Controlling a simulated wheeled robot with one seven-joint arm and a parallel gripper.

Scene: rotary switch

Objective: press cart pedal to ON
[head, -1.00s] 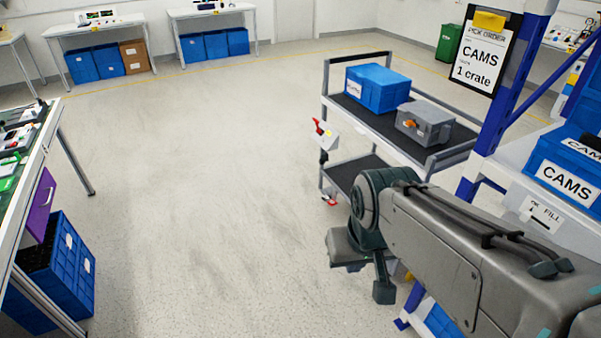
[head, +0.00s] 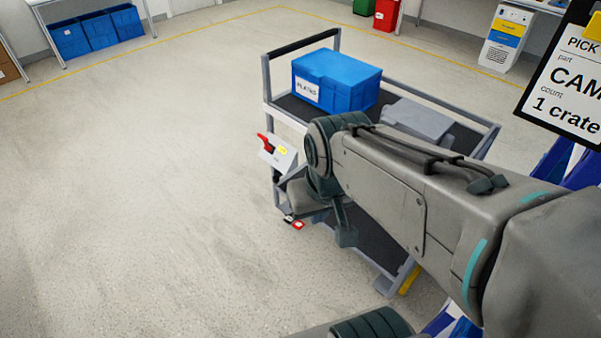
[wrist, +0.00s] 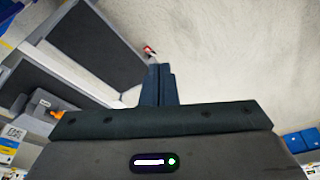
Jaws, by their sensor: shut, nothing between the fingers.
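The cart (head: 268,88) is a grey two-shelf trolley. A small red and white pedal (head: 297,225) sits low at its near left corner, close to the floor. In the wrist view a small red and white piece, which looks like the pedal (wrist: 150,50), lies just beyond the fingertips. My gripper (wrist: 161,68) is shut and empty, its dark fingers together. In the head view my gripper (head: 346,238) hangs to the right of the pedal, in front of the lower shelf, apart from it in the picture. The pedal's position is too small to tell.
A white box with a red lever (head: 265,143) is on the cart's left end. A blue crate (head: 337,80) and a grey case (head: 415,118) stand on the top shelf. An order sign (head: 565,85) hangs at right. The floor at left is clear.

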